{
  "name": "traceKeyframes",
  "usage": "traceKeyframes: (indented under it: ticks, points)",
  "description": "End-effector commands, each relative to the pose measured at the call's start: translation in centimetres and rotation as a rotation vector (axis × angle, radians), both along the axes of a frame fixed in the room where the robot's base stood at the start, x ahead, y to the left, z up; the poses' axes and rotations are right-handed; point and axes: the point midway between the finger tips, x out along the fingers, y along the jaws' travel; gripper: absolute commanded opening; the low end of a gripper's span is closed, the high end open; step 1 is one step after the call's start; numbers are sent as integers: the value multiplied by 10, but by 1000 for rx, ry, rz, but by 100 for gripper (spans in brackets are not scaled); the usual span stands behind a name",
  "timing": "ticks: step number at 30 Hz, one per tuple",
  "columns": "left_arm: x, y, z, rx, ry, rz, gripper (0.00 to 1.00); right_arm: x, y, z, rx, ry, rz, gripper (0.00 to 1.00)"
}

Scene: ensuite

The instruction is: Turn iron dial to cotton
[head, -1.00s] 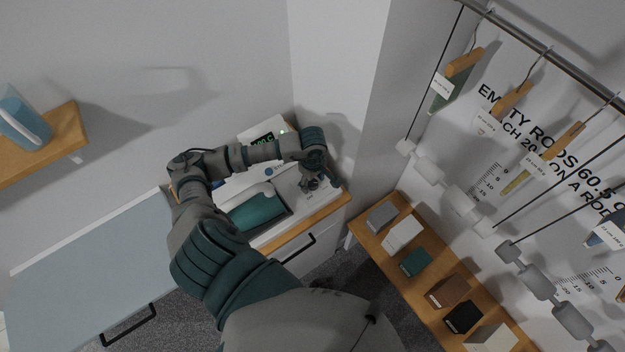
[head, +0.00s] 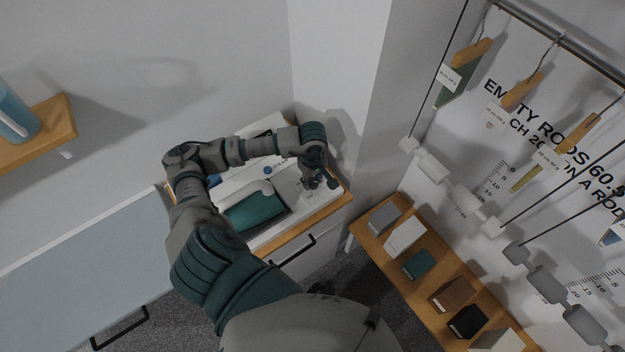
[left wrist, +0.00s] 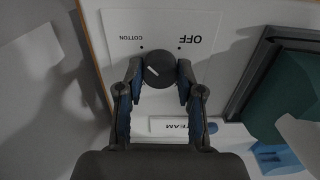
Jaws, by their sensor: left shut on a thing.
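In the left wrist view, a round black dial (left wrist: 160,69) with a short white pointer line sits on a white panel (left wrist: 165,24). The panel's print is upside down here: COTTON is at upper left of the dial and OFF at upper right, each with a small dot. The pointer line slants toward the upper left, roughly the COTTON side. My left gripper (left wrist: 160,74) is shut on the dial, a finger on each side. In the head view my left gripper (head: 313,184) reaches down over the panel's right end and hides most of the dial. My right gripper is not in view.
The teal and white iron (head: 254,211) lies in a recess beside the panel. A wall corner stands close behind my gripper. A wooden shelf (head: 372,226) with several small boxes is at right, below hanging rods. A blue-grey counter (head: 90,262) is clear at left.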

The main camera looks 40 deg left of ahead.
Motion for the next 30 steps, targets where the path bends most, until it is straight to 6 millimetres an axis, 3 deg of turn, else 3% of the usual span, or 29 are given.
traceKeyframes:
  ticks: [1, 2, 4, 13, 17, 30]
  points:
    - [0, 0, 0, 0, -1, 0, 2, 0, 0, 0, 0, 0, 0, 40]
    - [0, 0, 0, 0, -1, 0, 44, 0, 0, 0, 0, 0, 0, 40]
    - [0, 0, 0, 0, -1, 0, 61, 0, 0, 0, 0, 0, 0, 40]
    - [0, 0, 1, -1, -2, 1, 62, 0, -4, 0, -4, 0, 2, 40]
    - [1, 0, 11, -1, -4, 2, 62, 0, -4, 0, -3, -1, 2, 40]
    - [2, 1, 100, -1, -4, 0, 62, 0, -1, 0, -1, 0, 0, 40]
